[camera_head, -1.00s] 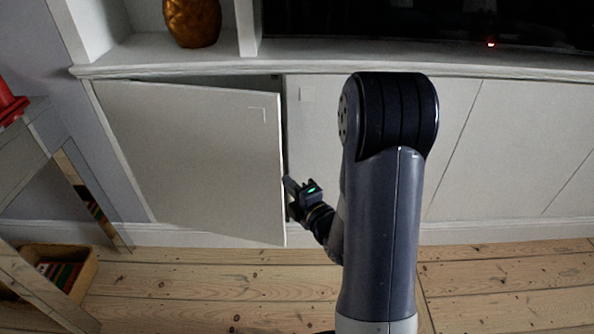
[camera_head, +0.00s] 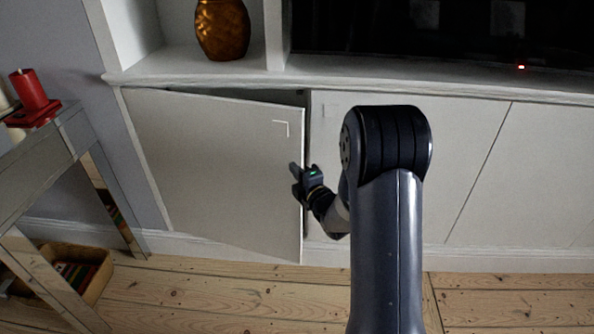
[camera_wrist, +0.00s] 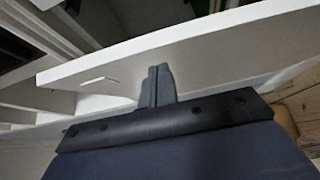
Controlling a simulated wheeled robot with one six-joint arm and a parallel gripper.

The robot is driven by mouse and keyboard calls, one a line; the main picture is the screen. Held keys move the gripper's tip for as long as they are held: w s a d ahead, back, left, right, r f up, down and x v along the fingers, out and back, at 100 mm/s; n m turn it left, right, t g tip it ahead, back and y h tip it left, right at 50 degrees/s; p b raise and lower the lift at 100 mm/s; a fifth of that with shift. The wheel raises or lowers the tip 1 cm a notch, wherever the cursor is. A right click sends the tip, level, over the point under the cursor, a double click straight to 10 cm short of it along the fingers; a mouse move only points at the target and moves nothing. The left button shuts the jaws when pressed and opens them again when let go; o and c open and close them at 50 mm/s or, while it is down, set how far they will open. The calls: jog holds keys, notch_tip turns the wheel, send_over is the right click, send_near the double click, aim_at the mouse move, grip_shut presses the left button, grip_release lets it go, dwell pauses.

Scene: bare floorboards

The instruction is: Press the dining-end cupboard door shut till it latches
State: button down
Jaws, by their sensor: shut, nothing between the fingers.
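The cupboard door (camera_head: 215,170) at the left end of the white unit stands ajar, hinged at its left side. Its right edge stands out from the frame, with a dark gap along the top. My gripper (camera_head: 294,171) is shut and empty, at the door's right edge on its outer face. In the wrist view the shut fingers (camera_wrist: 157,84) point at the white door panel (camera_wrist: 205,58); they look very near or touching, I cannot tell which. A small pale corner mark (camera_head: 282,128) is near the door's top right.
Shut cupboard doors (camera_head: 470,170) continue to the right. A bronze vase (camera_head: 222,30) stands on the shelf above. At left are a mirrored side table (camera_head: 50,165) with a red candle (camera_head: 30,92) and a box (camera_head: 85,270) on the floor. Floorboards in front are clear.

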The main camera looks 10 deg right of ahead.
jog(key=shift+w+d, duration=0.15)
jog(key=shift+w, duration=0.15)
jog(key=shift+w+d, duration=0.1)
jog(key=w+d+b, duration=0.1)
jog(key=w+d, duration=0.2)
jog(key=w, duration=0.2)
jog(key=shift+b, duration=0.3)
